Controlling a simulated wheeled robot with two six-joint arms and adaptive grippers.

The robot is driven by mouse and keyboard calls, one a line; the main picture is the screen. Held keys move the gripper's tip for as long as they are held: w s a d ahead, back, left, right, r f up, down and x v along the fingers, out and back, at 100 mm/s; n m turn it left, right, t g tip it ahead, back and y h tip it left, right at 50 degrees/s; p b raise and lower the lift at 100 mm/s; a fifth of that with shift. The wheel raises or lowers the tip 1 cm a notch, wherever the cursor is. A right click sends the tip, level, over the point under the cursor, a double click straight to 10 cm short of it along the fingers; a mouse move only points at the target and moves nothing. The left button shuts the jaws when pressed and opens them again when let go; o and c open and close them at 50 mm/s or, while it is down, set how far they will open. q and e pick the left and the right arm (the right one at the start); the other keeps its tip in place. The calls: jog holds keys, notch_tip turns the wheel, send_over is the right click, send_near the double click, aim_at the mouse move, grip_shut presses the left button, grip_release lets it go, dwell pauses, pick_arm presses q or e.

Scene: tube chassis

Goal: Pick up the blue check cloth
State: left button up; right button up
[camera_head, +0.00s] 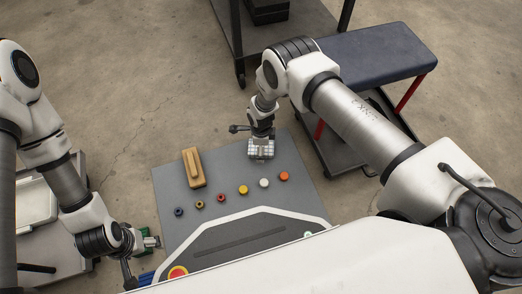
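My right gripper (262,150) points down at the far edge of the grey mat (215,210). A small pale, grid-like patch shows at its tip. I cannot tell whether this is the check cloth or the gripper's own fingers, nor whether the fingers are open or shut. My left gripper (152,242) is low at the mat's left edge, and its finger opening is too small to read. A blue item (146,278) lies by the mat's lower left corner, partly hidden. I cannot make out a check pattern on it.
A wooden block (193,168) lies on the mat. Several small coloured round pieces, among them a yellow one (243,190) and an orange one (284,176), form a row. A dark padded bench (375,52) and a dark cart (300,20) stand behind. The mat's middle is clear.

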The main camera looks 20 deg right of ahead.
jog(key=c, duration=1.3)
notch_tip(320, 180, up, 10)
jog(key=p, duration=0.5)
jog(key=shift+p, duration=0.4)
jog(key=shift+c, duration=0.2)
jog(key=o, duration=0.7)
jog(key=c, duration=0.5)
